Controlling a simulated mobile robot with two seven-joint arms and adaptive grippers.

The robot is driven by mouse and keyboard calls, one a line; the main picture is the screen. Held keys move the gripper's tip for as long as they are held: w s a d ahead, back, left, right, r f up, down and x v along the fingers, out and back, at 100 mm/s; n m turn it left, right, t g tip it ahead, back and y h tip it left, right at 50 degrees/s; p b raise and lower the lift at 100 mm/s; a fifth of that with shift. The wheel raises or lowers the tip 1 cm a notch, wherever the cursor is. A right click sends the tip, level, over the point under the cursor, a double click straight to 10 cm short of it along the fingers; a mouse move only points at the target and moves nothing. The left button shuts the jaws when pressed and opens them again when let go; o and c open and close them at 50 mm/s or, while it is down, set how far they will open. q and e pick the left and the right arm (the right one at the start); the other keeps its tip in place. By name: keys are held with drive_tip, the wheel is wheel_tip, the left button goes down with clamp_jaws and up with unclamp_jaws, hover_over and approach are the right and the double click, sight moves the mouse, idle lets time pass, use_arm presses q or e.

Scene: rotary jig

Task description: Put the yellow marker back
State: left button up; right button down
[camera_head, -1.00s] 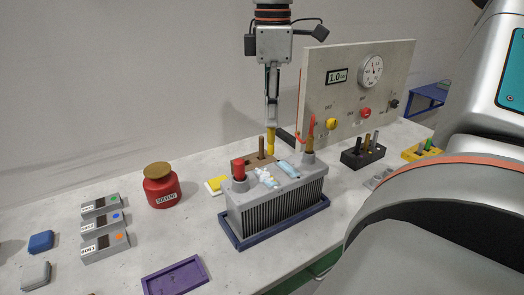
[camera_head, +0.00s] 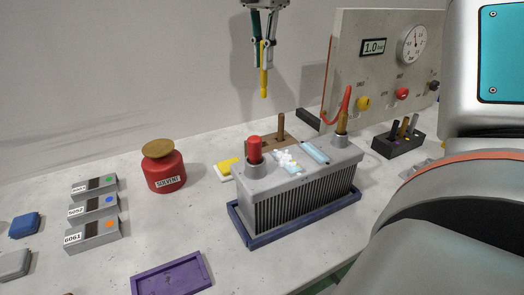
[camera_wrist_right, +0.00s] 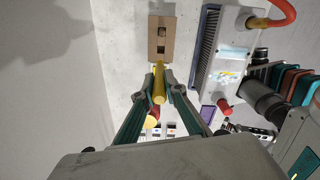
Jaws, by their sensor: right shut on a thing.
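My right gripper (camera_head: 263,52) is shut on the yellow marker (camera_head: 264,83), which hangs roughly upright below the fingers, clear of the table. The right wrist view shows the marker (camera_wrist_right: 159,84) between the two fingertips (camera_wrist_right: 158,90). A brown wooden block (camera_head: 262,144) lies behind the grey ribbed unit, with a brown peg (camera_head: 281,125) standing up from it. The right wrist view shows the block (camera_wrist_right: 152,40) with dark openings on its face, just beyond the marker tip. My left gripper is not in view.
The grey ribbed unit (camera_head: 300,199) with red and brown terminals sits in a blue tray (camera_head: 252,238). A red solvent jar (camera_head: 164,172) and a yellow-and-white pad (camera_head: 228,171) stand left. A gauge panel (camera_head: 347,80) and black holder (camera_head: 398,144) are right.

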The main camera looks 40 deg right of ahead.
wheel_tip(320, 180, down, 19)
drive_tip(key=b, duration=0.1)
drive_tip(key=shift+f, duration=0.2)
idle(0.3)
drive_tip(key=shift+f, duration=0.15)
drive_tip(key=c, duration=2.5)
unclamp_jaws()
drive_tip(key=shift+f, duration=0.1)
drive_tip(key=o, duration=0.4)
